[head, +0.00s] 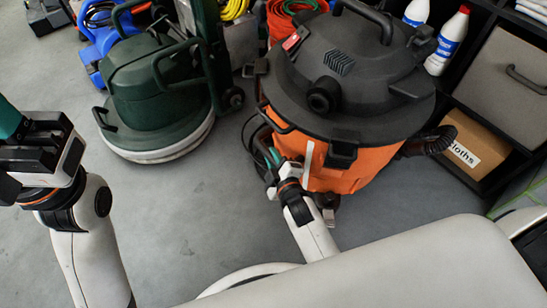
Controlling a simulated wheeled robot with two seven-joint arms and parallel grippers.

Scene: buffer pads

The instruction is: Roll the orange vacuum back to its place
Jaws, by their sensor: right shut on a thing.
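The orange vacuum (352,168) stands on the floor right of centre, with a black lid, a top handle and a dark hose at its right side. My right gripper (274,160) is at the front left of its orange drum, low under the lid's rim, and is shut on the vacuum. The exact part held is hidden by the gripper itself. My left gripper (14,124) is at the left edge, apart from the vacuum; its fingertips are partly cut off, so its opening is unclear.
A green floor machine (155,90) stands close left of the vacuum. Blue equipment (98,35) and cable coils (290,12) are behind. A black shelf holds white bottles (446,42), a grey drawer (505,85) and a cloths box (470,145) at the right. Grey floor (185,215) is clear at front left.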

